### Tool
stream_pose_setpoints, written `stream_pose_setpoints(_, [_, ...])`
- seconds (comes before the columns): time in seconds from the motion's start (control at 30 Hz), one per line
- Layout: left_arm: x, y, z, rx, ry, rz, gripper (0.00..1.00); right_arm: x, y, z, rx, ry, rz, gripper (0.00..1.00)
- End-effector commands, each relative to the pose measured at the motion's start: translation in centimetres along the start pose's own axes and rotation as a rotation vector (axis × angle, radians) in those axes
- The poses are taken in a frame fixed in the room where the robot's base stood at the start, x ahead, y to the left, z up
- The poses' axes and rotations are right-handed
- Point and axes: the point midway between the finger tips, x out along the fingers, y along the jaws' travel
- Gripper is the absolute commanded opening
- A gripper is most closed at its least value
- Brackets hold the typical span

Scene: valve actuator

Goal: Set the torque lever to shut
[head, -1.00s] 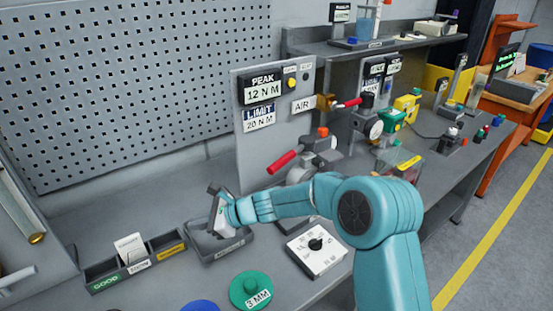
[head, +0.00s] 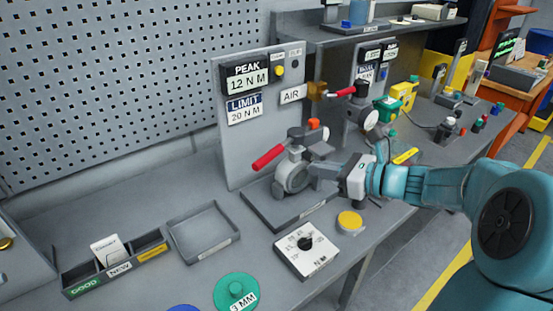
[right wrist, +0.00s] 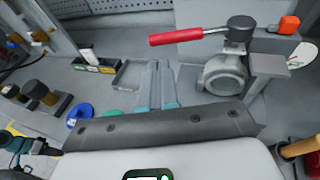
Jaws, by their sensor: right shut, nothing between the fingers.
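The torque lever has a red handle (head: 268,157) that slopes down to the left from a dark pivot on the grey valve actuator (head: 293,176). In the right wrist view, the red handle (right wrist: 188,37) lies nearly level at the top, above the actuator's round body (right wrist: 225,76). My right gripper (head: 318,172) is shut and empty, close in front of the actuator's body and below and right of the handle. Its fingers (right wrist: 158,84) lie together, left of the round body and apart from the handle. I cannot tell whether they touch the actuator.
A panel (head: 236,150) behind reads PEAK 12 N M and LIMIT 20 N M. A second red lever (head: 340,93) sits by the AIR label. A white dial box (head: 306,250), a yellow disc (head: 349,222), a green disc (head: 237,291) and an empty grey tray (head: 204,232) stand in front.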

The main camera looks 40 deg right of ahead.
Motion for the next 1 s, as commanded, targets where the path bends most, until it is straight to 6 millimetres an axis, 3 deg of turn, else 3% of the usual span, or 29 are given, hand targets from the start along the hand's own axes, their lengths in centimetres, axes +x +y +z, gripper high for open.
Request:
stream_pose_setpoints(0.1, [0.0, 0.0, 0.0, 0.000, 0.000, 0.000, 0.43, -1.0, -1.0, -0.6, 0.007, 0.013, -0.040, 0.00])
stream_pose_setpoints(0.23, [-0.2, 0.1, 0.0, 0.001, 0.000, 0.000, 0.43, -0.1, -1.3, -0.6, 0.009, 0.014, -0.043, 0.00])
stream_pose_setpoints(0.7, [-1.9, 0.7, 0.0, 0.000, 0.000, 0.000, 0.43, 9.8, -1.7, -0.6, 0.010, 0.016, -0.035, 0.00])
stream_pose_setpoints(1.0, [-2.6, 0.9, 0.1, 0.000, 0.000, 0.000, 0.43, 13.0, -2.0, -0.7, 0.008, 0.015, -0.039, 0.00])
